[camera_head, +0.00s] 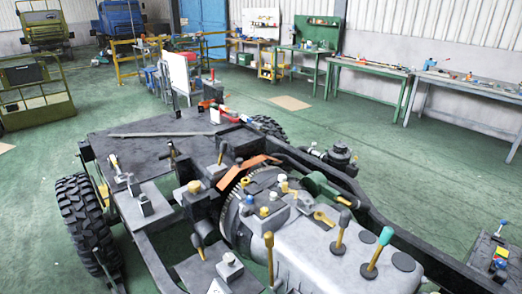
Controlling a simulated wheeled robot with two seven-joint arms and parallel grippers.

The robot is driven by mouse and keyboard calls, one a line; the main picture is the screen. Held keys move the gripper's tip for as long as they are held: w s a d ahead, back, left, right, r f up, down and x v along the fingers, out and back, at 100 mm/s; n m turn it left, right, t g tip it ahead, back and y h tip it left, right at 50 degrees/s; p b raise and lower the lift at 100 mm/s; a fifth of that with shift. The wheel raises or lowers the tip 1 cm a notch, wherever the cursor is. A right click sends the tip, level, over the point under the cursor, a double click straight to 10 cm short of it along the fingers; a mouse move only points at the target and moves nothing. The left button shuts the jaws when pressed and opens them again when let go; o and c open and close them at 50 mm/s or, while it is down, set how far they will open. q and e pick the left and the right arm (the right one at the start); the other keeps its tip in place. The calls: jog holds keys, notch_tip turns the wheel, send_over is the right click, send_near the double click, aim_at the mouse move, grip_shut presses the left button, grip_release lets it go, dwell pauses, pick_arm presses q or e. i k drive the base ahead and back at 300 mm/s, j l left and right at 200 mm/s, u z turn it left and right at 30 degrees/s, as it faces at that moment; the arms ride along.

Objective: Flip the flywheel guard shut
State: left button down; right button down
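An orange curved plate (240,174), which looks like the flywheel guard, sits at the top left of the toothed flywheel (236,209). It slants up away from the wheel, and much of the wheel's toothed rim is uncovered. The guard's hinge is too small to make out. The flywheel is at the far end of the grey gearbox housing (312,244). Neither of my grippers shows in the head view.
Several levers stand up from the gearbox, one with a teal knob (385,236). A flat dark plate (150,141) lies on the chassis frame behind. A tyre (82,222) is at the left. Green floor (430,165) is clear at the right.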

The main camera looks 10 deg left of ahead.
aim_at(240, 165)
jog(key=j+z, duration=0.2)
jog(key=z, duration=0.25)
jog(key=j+z, duration=0.2)
jog(key=z, duration=0.2)
jog(key=j+z, duration=0.25)
jog(key=z, duration=0.2)
jog(key=k+j+z, duration=0.15)
jog(key=j, duration=0.25)
jog(key=k+j+z, duration=0.1)
jog(key=j, duration=0.3)
jog(key=k+j+z, duration=0.15)
jog(key=j, duration=0.2)
jog(key=k+j+z, duration=0.15)
jog(key=j, duration=0.2)
jog(key=k+j+z, duration=0.1)
jog(key=j, duration=0.25)
jog(key=k+j, duration=0.45)
jog(key=j, duration=0.2)
jog(key=i+j, duration=0.3)
jog(key=j, duration=0.25)
